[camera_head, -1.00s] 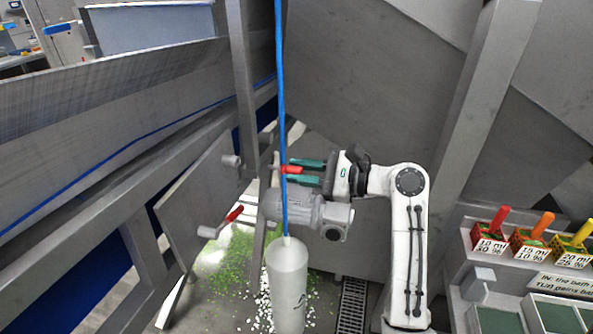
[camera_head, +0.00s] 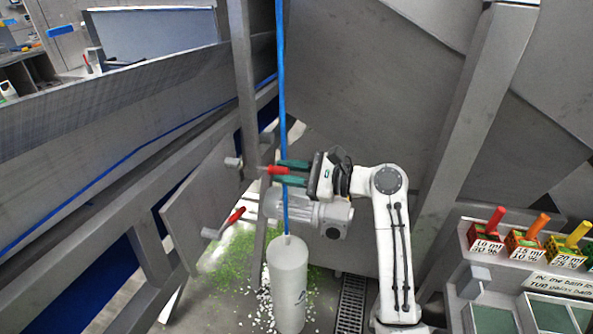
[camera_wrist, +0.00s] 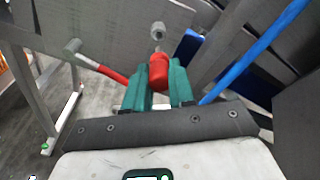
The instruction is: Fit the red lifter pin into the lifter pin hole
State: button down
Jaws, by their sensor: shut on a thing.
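My gripper (camera_head: 285,172) has green fingers and is shut on the red lifter pin (camera_head: 275,170), which points left in the head view. In the wrist view the pin (camera_wrist: 159,73) sits between the fingertips, its narrow grey tip pointing away from me. A small grey round collar (camera_head: 233,162) on the grey plate appears to be the lifter pin hole. In the wrist view the collar (camera_wrist: 158,30) lies just beyond the pin tip, nearly in line with it. A gap shows between them; the hole's inside is not clear.
A crank with a red handle (camera_head: 236,215) sticks out below the collar; it also shows left of my fingers in the wrist view (camera_wrist: 113,75). A blue hose (camera_head: 281,90) hangs by the fingers above a pale cylinder (camera_head: 287,280). A grey motor (camera_head: 305,212) is below.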

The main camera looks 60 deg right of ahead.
aim_at(271, 169)
jog(key=shift+p+x, duration=0.3)
jog(key=shift+x, duration=0.9)
jog(key=shift+r, duration=0.1)
jog(key=shift+p, duration=1.05)
jog(key=shift+a+r+x, duration=0.1)
jog(key=shift+a+x, duration=0.05)
jog(key=shift+x, duration=0.95)
jog(key=shift+a+r+x, duration=0.1)
jog(key=shift+a+x, duration=0.05)
jog(key=shift+x, duration=0.95)
jog(key=c, duration=0.9)
grip_release()
jog(key=shift+r, duration=0.1)
jog(key=shift+o, duration=0.2)
jog(key=shift+s, duration=0.15)
jog(key=shift+s+d, duration=0.2)
jog(key=shift+s, duration=0.05)
jog(key=b+v, duration=0.2)
jog(key=v, duration=0.8)
